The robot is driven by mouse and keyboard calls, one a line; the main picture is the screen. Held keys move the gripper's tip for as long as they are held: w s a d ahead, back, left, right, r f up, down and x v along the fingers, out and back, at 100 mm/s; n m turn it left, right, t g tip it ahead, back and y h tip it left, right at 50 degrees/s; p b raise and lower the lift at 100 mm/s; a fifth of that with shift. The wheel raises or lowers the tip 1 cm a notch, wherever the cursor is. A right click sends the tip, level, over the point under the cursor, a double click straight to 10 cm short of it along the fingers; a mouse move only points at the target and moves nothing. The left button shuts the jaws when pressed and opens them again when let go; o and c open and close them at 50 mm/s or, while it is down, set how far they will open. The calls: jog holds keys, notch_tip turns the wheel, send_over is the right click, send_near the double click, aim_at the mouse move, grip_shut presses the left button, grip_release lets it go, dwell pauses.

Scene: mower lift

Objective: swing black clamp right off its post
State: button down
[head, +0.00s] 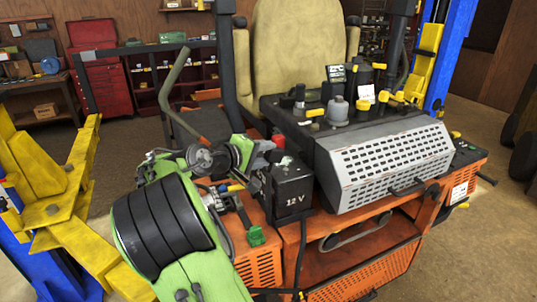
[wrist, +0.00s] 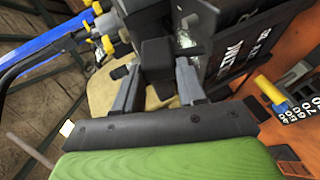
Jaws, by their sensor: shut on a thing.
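The black battery (head: 287,190) marked 12 V stands on the orange mower body, left of the grey perforated cover. My gripper (head: 268,154) is at the battery's top left edge. In the wrist view, the grey fingers of my gripper (wrist: 158,82) are shut on a dark block, the black clamp (wrist: 157,55). The battery also shows in the wrist view (wrist: 235,45), right of the fingers. The post under the clamp is hidden, so I cannot tell whether they touch. A small red part (head: 279,140) shows just behind my gripper.
The grey perforated cover (head: 385,165) stands right of the battery. The seat (head: 290,60) and a bent grey-green lever (head: 172,85) are behind. Yellow lift arms (head: 55,200) stand at left. In the wrist view, a yellow-handled lever (wrist: 270,93) sits beside a number scale.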

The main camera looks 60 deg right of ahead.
jog(key=shift+w+a+f+n+h+b, duration=0.3)
jog(key=shift+a+h, duration=0.2)
jog(key=shift+h, duration=0.5)
jog(key=c, duration=0.6)
grip_release()
jog(key=shift+c, duration=0.2)
jog(key=shift+a, duration=0.1)
jog(key=v, duration=1.5)
jog(key=shift+w+a+f+p, duration=0.2)
jog(key=shift+w+a+p, duration=0.15)
jog(key=shift+p, duration=0.1)
